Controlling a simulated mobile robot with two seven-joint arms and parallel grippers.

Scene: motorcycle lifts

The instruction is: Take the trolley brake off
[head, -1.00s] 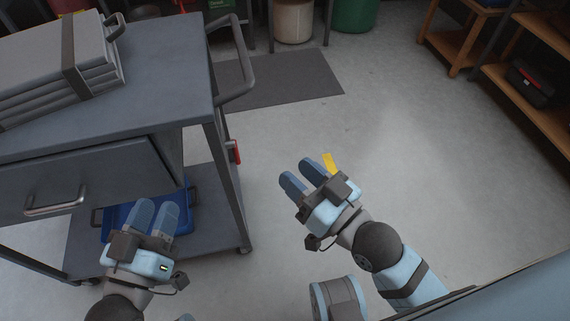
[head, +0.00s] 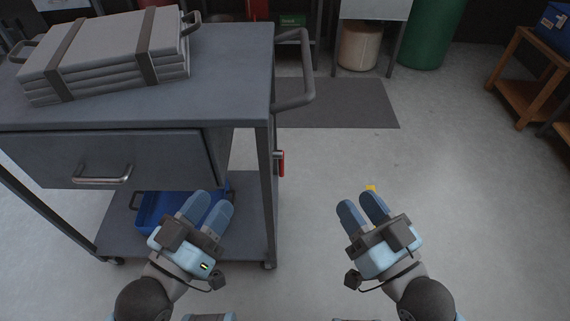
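The grey trolley (head: 240,110) fills the left of the head view. A small red lever (head: 281,163), which looks like the brake, sits on the outer side of its right-hand post, below the push handle (head: 297,98). It points downward. My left gripper (head: 207,203) is open and empty, in front of the trolley's lower shelf, left of and below the lever in the picture. My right gripper (head: 361,203) is open and empty over the floor, right of and below the lever. Neither gripper touches the lever.
Strapped grey cases (head: 108,60) lie on the trolley top, above a drawer (head: 110,160). A blue tray (head: 150,212) is on the lower shelf, partly hidden. A small yellow thing (head: 371,188) shows behind my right gripper. The floor right of the trolley is mostly clear.

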